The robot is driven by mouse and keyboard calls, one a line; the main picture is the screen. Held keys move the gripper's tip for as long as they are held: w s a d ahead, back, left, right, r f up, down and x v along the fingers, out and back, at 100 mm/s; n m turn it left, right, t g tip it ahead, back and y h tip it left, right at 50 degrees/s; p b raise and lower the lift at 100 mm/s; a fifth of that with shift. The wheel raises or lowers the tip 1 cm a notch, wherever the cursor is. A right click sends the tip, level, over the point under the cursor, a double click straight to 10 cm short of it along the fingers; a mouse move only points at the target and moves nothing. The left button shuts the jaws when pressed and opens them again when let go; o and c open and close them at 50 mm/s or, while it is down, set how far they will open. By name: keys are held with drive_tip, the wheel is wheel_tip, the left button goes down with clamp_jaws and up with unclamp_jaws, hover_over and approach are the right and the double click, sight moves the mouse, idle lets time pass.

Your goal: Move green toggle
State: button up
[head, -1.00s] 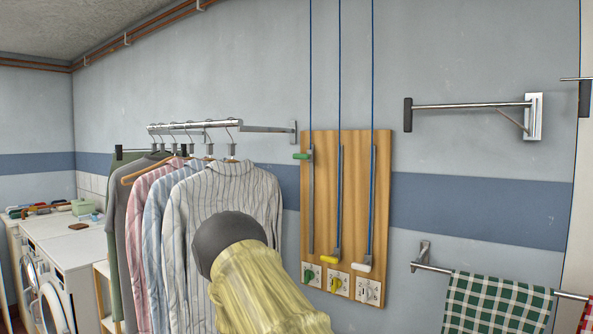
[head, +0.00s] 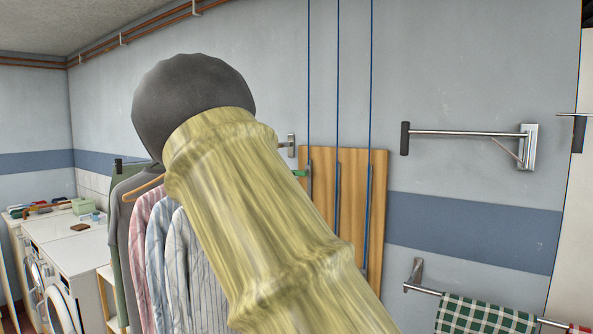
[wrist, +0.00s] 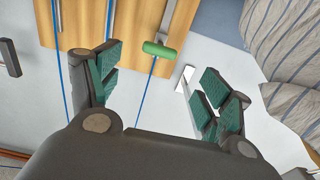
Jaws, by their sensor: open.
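The green toggle (head: 300,173) is a small bar high on the left track of the wooden board (head: 378,165). In the head view my arm partly covers the board and hides its lower part. In the wrist view the green toggle (wrist: 159,49) sits at the end of a metal track, with a blue cord running from it. My gripper (wrist: 160,68) is open, with its green-padded fingers spread to either side of the toggle in the picture. The toggle appears beyond the fingertips, and no contact shows. The gripper is hidden in the head view.
Striped shirts (head: 186,260) hang left of the board; they show close at the right of the wrist view (wrist: 285,50). A wall bar (head: 465,132) and a checked cloth (head: 485,315) are at the right. White machines (head: 75,250) stand far left.

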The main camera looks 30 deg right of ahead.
drive_tip(key=p+x, duration=0.5)
drive_tip(key=x, duration=0.6)
drive_tip(key=shift+a+r, duration=0.1)
drive_tip(key=shift+r, duration=0.1)
